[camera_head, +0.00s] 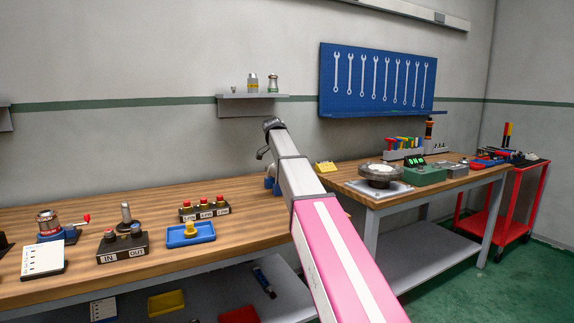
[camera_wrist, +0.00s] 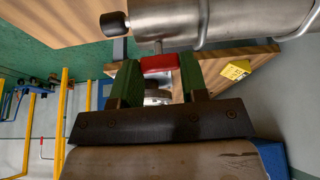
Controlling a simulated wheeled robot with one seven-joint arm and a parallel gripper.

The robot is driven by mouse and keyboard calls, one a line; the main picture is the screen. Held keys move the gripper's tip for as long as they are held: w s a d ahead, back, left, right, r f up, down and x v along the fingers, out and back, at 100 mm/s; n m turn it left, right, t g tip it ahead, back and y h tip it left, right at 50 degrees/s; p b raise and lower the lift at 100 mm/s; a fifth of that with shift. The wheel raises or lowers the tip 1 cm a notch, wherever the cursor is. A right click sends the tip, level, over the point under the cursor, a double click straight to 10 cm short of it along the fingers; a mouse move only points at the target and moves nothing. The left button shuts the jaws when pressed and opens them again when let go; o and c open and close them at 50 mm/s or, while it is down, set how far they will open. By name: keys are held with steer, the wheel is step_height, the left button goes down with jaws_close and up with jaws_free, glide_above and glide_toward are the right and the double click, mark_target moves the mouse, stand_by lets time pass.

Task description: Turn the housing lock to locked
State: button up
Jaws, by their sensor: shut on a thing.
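In the wrist view my gripper (camera_wrist: 159,66) has its two green fingers on either side of a red handle (camera_wrist: 160,62). The handle sits at the end of a short metal stem below a shiny metal cylindrical housing (camera_wrist: 225,22). A black knob (camera_wrist: 113,24) sticks out at the housing's left end. A round silver part (camera_wrist: 157,97) shows between the fingers, partly hidden. I cannot read a locked or unlocked mark. In the head view my pink and white arm hides the gripper and handle; only bits of a blue item (camera_head: 271,185) show beside it.
The wooden bench (camera_head: 240,222) bears a blue tray (camera_head: 190,235), an IN/OUT box (camera_head: 123,246) and a row of red buttons (camera_head: 204,208) left of my arm. A yellow block (camera_head: 325,167) lies right. A second bench holds a round device (camera_head: 381,174); a red cart (camera_head: 503,205) stands beyond.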

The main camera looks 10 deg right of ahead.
steer(key=shift+m, duration=0.4)
steer(key=o, duration=0.9)
steer(key=v, duration=1)
steer(key=shift+w+a+r, duration=0.1)
steer(key=shift+a+r, duration=0.1)
steer(key=shift+r, duration=0.15)
